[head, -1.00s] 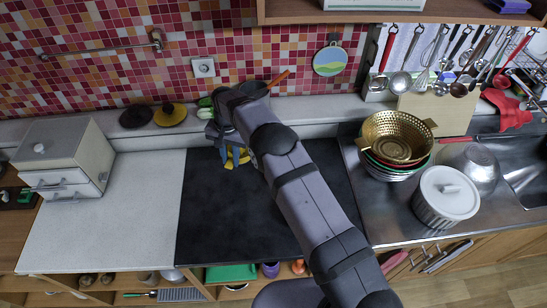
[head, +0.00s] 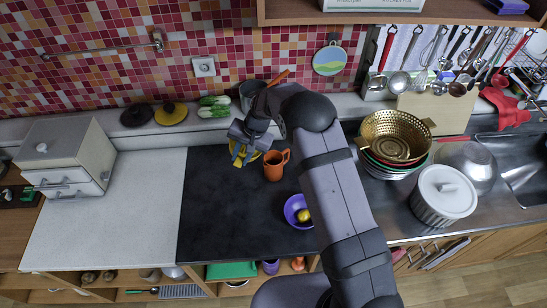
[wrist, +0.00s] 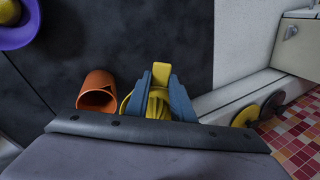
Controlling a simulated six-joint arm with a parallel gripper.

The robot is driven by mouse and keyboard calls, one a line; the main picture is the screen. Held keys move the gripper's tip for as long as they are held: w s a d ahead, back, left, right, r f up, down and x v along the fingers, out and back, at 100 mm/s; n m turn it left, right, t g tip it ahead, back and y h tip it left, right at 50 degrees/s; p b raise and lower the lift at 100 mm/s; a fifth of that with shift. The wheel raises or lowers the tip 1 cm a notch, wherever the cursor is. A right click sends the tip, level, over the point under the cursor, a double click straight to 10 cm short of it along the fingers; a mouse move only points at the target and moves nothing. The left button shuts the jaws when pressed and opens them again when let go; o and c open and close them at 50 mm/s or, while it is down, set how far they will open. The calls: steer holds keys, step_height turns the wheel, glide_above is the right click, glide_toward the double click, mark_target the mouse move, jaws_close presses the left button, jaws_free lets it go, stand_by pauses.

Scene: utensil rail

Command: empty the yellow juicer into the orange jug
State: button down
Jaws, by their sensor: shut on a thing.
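The yellow juicer (wrist: 161,72) is clamped between the blue fingers of my gripper (wrist: 161,88). In the head view my gripper (head: 241,150) hides most of it, and only bits of yellow show. I cannot tell from these views how far it is tilted or what is in it. The orange jug (head: 274,168) stands upright on the dark counter, just right of my gripper. In the wrist view the jug (wrist: 97,90) shows its open mouth, close beside the juicer on the left.
A purple bowl (head: 292,206) with a yellow fruit (head: 304,215) sits nearer the front. A grey pot (head: 248,92) and green vegetables (head: 214,106) stand behind my gripper. Stacked colanders (head: 397,137) are to the right. The dark counter's left front (head: 220,220) is clear.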

steer(key=shift+s+d+r, duration=0.1)
steer(key=shift+d+r, duration=0.1)
steer(key=shift+d, duration=0.25)
steer(key=shift+s+d+r+t+y+b, duration=0.2)
steer(key=shift+d+r+t+y, duration=0.05)
steer(key=shift+d+r+y, duration=0.35)
steer(key=shift+s+d+r+t+y+b, duration=0.15)
steer(key=shift+s+d+r+t+y, duration=0.1)
steer(key=shift+d+r+y, duration=0.3)
steer(key=shift+f+b, duration=0.1)
steer(key=shift+b, duration=0.35)
steer(key=shift+s+d+r+t+y+b, duration=0.2)
steer(key=shift+d+y+b, duration=0.25)
steer(key=shift+b, duration=0.7)
steer(key=shift+s+d+r+t+y+b, duration=0.15)
steer(key=shift+d+y+b, duration=0.3)
steer(key=shift+b, duration=0.65)
steer(key=shift+s+d+r+t+y+b, duration=0.2)
steer(key=shift+d+t+y+b, duration=0.2)
steer(key=shift+y+b, duration=0.9)
steer(key=shift+s+d+f+t+y+b, duration=0.2)
steer(key=shift+d+f+y+b, duration=0.35)
steer(key=shift+b, duration=1.65)
steer(key=shift+d+t+y+b, duration=0.1)
steer(key=shift+t+y+b, duration=0.25)
steer(key=shift+b, duration=0.8)
